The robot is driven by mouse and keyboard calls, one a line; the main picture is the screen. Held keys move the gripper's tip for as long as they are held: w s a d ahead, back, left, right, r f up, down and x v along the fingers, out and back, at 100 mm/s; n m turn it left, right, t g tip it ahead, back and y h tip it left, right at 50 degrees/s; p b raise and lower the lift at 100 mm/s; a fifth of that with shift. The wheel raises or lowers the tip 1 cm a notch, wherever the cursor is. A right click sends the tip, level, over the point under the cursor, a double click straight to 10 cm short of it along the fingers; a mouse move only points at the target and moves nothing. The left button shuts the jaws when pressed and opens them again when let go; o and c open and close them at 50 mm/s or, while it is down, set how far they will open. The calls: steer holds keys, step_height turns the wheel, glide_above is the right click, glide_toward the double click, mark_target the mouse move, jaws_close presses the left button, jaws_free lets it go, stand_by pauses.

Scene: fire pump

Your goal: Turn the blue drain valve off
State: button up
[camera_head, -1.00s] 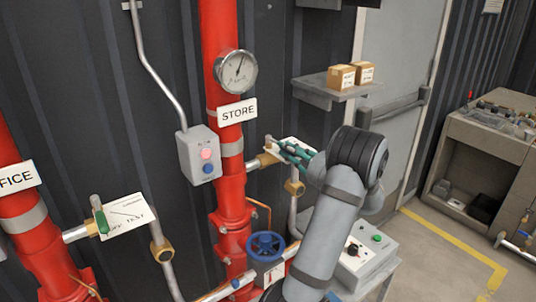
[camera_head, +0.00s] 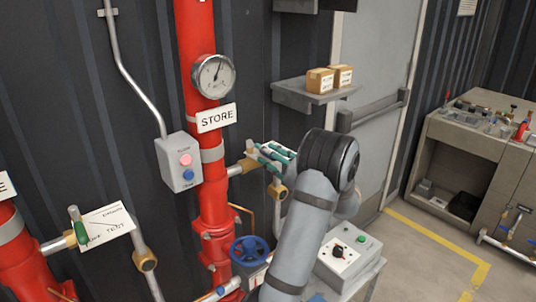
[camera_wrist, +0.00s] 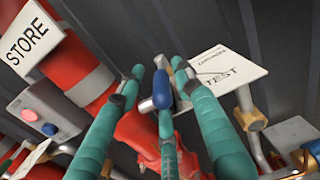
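In the head view, my gripper (camera_head: 264,152) reaches left to the pipe branch right of the STORE sign (camera_head: 216,117) and hides the valve and card. A blue handwheel (camera_head: 249,250) sits lower on that riser.
The red riser (camera_head: 212,185), its gauge (camera_head: 213,76) and a grey button box (camera_head: 178,162) stand left of my gripper. A shelf with cartons (camera_head: 308,93) is above right. A control box (camera_head: 347,257) stands below. Yellow-marked floor is open on the right.

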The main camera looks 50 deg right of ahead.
steer(key=v, duration=1.2)
stand_by(0.4)
steer(key=x, duration=1.2)
steer(key=shift+w, duration=0.15)
steer(key=shift+s+d, duration=0.2)
steer(key=shift+a, duration=0.1)
